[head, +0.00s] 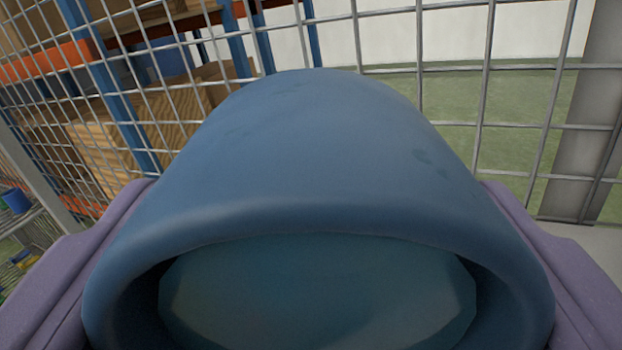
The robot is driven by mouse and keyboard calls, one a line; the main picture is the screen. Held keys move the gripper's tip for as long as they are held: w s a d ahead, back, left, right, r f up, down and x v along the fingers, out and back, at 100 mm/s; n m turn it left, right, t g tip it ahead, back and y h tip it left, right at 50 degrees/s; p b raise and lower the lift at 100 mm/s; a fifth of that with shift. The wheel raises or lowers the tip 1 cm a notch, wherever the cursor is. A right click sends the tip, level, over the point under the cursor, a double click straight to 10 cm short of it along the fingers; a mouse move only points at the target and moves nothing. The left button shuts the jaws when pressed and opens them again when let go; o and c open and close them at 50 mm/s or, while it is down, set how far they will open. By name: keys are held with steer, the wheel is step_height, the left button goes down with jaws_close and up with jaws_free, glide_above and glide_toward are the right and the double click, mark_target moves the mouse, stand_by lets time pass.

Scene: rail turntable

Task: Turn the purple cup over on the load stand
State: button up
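A large blue cup (325,140) fills the middle of the head view. It lies tilted with its mouth towards the camera and its closed end pointing away; its shaded inside shows at the bottom of the picture. My gripper (320,187) has a pale purple finger on each side of the cup, and both appear pressed against its wall. The cup looks blue, and no purple cup is in view. No load stand can be made out; the cup hides what lies straight ahead.
A wire mesh fence (487,110) stands behind the cup. Beyond it are blue and orange racks with wooden boxes (105,155) at the left and a green floor at the right. A shelf with small blue items (15,201) stands at the far left. A grey post (585,110) is at the right.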

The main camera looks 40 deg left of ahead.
step_height(320, 180, down, 10)
steer(key=b, duration=0.7)
steer(key=shift+f, duration=0.25)
steer(key=shift+f+b, duration=0.5)
steer(key=shift+b, duration=0.05)
steer(key=o, duration=0.9)
steer(key=shift+o, duration=0.2)
steer(key=p+v, duration=0.2)
steer(key=v, duration=0.5)
steer(key=shift+s+d, duration=0.25)
steer(key=shift+s, duration=0.1)
